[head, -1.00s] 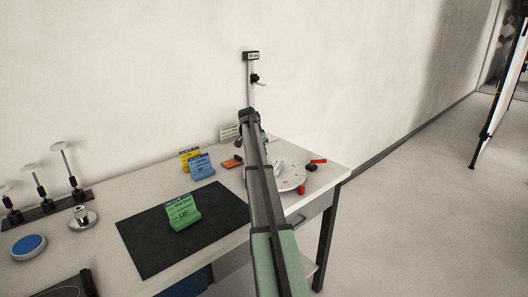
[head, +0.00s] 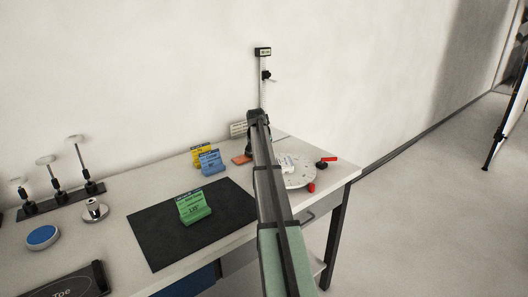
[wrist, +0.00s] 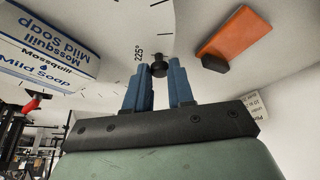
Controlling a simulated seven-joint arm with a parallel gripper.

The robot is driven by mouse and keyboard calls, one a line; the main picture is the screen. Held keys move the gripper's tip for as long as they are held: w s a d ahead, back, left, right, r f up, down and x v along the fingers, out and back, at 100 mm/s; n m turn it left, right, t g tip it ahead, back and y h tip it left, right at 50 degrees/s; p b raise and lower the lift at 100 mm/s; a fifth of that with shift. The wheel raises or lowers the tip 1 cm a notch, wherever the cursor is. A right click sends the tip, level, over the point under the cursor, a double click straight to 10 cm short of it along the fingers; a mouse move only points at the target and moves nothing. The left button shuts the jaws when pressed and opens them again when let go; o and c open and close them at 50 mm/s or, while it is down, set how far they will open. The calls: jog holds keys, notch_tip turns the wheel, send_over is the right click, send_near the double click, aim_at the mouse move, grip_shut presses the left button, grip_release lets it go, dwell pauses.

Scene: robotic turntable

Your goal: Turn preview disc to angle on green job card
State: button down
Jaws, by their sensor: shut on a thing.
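The white preview disc (head: 298,178) lies at the right end of the table, partly hidden behind my arm. In the wrist view its marked rim (wrist: 125,30) shows a 225° label. My gripper (wrist: 160,72) has blue fingers shut on a small black knob (wrist: 159,65) at the rim, beside that label. The head view hides my fingertips. A white and blue soap box (wrist: 45,50) sits on the disc. The green job card (head: 193,207) stands on the black mat; its large figure looks like 135°, but is too small to be sure.
An orange block (wrist: 235,40) lies beside the disc. A red pointer (head: 329,159) and a red piece (head: 311,187) are at its right and front. Yellow (head: 201,153) and blue (head: 211,161) cards stand behind the mat. A post (head: 263,80) rises behind.

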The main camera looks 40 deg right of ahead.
jog(key=shift+s+a+n+t+y, duration=0.3)
jog(key=shift+s+a+n, duration=0.2)
jog(key=shift+a+n, duration=0.45)
jog(key=shift+s+a+n+t+y, duration=0.25)
jog(key=shift+s+a+n, duration=0.25)
jog(key=shift+a+n, duration=0.45)
jog(key=shift+s+a+n+t+y, duration=0.2)
jog(key=shift+s+a+n+y, duration=0.15)
jog(key=shift+s+a+n, duration=0.5)
jog(key=shift+s+a+n+t+y, duration=0.15)
jog(key=shift+s+a+n+y, duration=0.15)
jog(key=shift+s+n, duration=0.6)
jog(key=shift+s+a+n+y, duration=0.25)
jog(key=shift+s+n, duration=0.25)
jog(key=shift+n, duration=0.2)
jog(key=shift+s+a+n+y, duration=0.3)
jog(key=shift+s+n, duration=0.15)
jog(key=shift+n, duration=0.3)
jog(key=shift+s+a+n+y, duration=0.25)
jog(key=shift+s+n, duration=0.25)
jog(key=shift+n, duration=0.2)
jog(key=shift+s+a+n+y, duration=0.1)
jog(key=shift+s+n+y, duration=0.6)
jog(key=shift+s+n, duration=1.1)
jog(key=c, duration=1)
grip_release()
jog(key=shift+r, duration=0.1)
jog(key=v, duration=1.3)
jog(key=shift+r, duration=0.35)
